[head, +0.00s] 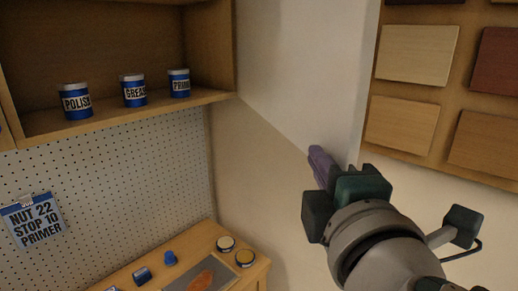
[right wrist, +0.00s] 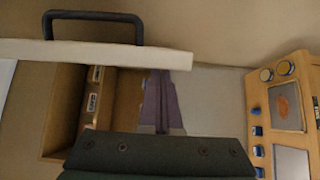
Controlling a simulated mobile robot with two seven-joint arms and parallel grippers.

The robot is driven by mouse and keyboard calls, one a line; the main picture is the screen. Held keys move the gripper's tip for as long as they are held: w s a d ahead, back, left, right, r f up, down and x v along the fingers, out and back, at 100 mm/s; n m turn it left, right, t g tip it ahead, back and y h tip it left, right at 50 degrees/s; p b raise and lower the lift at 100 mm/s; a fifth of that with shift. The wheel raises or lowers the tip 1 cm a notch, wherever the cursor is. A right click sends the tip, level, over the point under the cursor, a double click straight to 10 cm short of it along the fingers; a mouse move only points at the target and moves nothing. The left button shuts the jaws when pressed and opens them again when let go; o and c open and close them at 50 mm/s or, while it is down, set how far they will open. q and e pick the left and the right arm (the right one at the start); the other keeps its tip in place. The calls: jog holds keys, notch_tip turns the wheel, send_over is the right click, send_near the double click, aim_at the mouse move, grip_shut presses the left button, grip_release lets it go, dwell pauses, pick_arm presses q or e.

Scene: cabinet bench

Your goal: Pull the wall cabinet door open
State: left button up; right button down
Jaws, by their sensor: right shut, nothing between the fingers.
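The wall cabinet (head: 160,103) stands open at the upper left of the head view. Its pale door (head: 305,70) is swung out to the right. In the right wrist view the door (right wrist: 120,55) shows nearly edge-on, with a dark bar handle (right wrist: 92,16) on its outer side. My right gripper (head: 317,155) is at the door's lower free edge, its purple fingers shut and empty. In the right wrist view the fingers (right wrist: 157,85) lie on the inner side, away from the handle. Whether they touch the door I cannot tell. My left gripper is out of view.
Blue tins (head: 134,91) stand on the cabinet shelf. A pegboard (head: 110,170) with a note (head: 34,220) is below. A wooden bench (head: 205,238) with jars and a grey plate is at the bottom. A board of wood samples (head: 415,55) hangs at right.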

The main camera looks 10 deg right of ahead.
jog(key=w+d+n+y+b, duration=0.2)
jog(key=d+y, duration=0.1)
jog(key=d, duration=0.7)
jog(key=w+d+n+y+b, duration=0.2)
jog(key=w+d+y, duration=0.1)
jog(key=d, duration=0.7)
jog(key=shift+w+y+b, duration=0.3)
jog(key=shift+y, duration=0.1)
jog(key=shift+a, duration=0.15)
